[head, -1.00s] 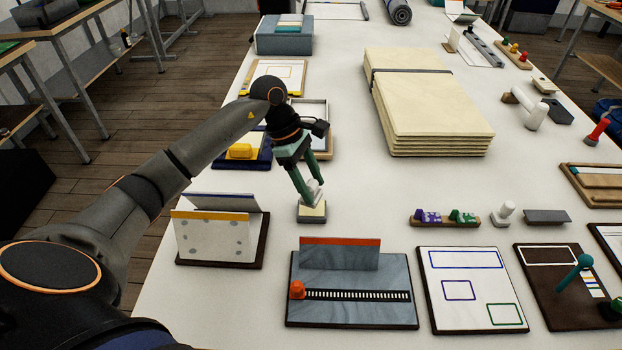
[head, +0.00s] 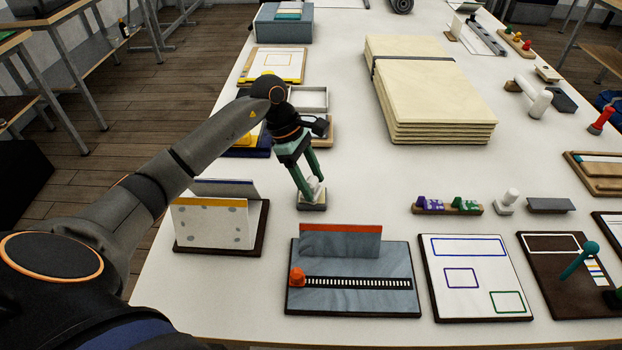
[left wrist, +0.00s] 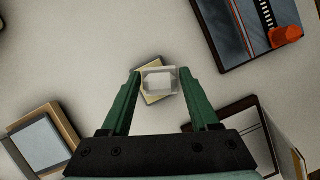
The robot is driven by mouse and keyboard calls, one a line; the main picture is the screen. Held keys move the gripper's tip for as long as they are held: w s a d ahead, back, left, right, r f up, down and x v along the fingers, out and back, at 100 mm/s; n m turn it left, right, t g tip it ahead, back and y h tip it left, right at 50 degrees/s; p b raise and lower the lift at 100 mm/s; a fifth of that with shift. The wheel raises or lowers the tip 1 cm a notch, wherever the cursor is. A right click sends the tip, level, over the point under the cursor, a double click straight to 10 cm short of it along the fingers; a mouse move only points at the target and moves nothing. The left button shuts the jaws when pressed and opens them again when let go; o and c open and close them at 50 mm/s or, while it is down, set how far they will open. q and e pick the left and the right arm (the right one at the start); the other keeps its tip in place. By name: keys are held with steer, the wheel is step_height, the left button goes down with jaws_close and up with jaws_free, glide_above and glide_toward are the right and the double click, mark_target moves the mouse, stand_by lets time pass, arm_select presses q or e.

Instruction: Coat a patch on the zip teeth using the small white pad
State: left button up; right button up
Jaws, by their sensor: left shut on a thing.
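My left gripper (head: 314,183) is shut on the small white pad (left wrist: 159,80), which has a pale upright grip. The pad is over a small cream-topped block (left wrist: 152,98) on the table; I cannot tell whether it touches the top. The zip teeth (head: 370,283) run as a black-and-white strip across a blue-grey board (head: 350,303), in front of and right of the gripper. An orange slider (head: 297,277) sits at their left end. The teeth (left wrist: 266,14) also show at the top right in the left wrist view. My right gripper is out of view.
An orange-edged upright flap (head: 340,241) stands behind the teeth. A spotted upright panel (head: 212,222) stands left of the board. A white board with coloured outlines (head: 470,262) is on its right. Bare table lies between the block and the stacked wooden panels (head: 435,100).

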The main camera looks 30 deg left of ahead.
mark_target(311, 179)
arm_select(q)
steer(key=shift+f+b, duration=0.6)
stand_by(0.5)
stand_by(0.5)
steer(key=shift+r+p, duration=2.15)
steer(key=shift+r, duration=1.45)
